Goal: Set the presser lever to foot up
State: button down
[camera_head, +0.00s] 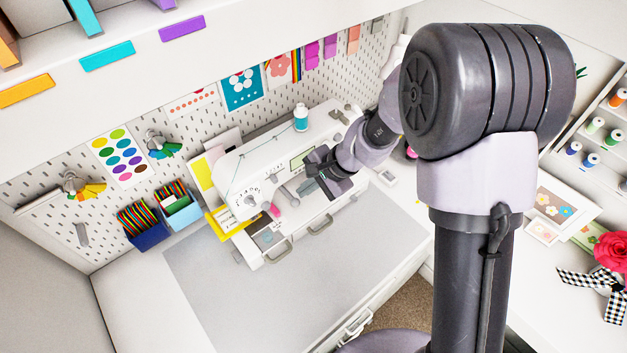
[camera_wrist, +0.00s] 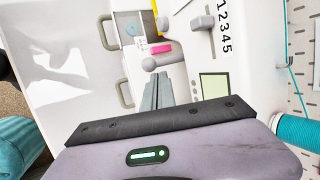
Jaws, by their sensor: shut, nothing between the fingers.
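The white sewing machine (camera_head: 240,165) stands on the desk against the pegboard, with a numbered dial face (camera_head: 250,200). My gripper (camera_head: 312,184) is at the machine's front, shut and empty. In the wrist view my gripper's fingers (camera_wrist: 157,82) are together and point at a grey rod with a rounded end (camera_wrist: 165,59), which looks like the presser lever. The fingertips are close to the rod; I cannot tell whether they touch it. A second grey lever (camera_wrist: 203,23) sits in a slot beside the numbers 1 to 5. A pink part (camera_wrist: 160,48) lies just past the rod.
Two grey handles (camera_head: 279,251) (camera_head: 321,225) stick out from the machine's front. A teal thread spool (camera_head: 301,118) stands on top. A grey mat (camera_head: 215,275) in front is clear. Pencil bins (camera_head: 142,228) stand at left.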

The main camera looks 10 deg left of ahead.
jog(key=p+v, duration=0.2)
jog(key=v, duration=1.5)
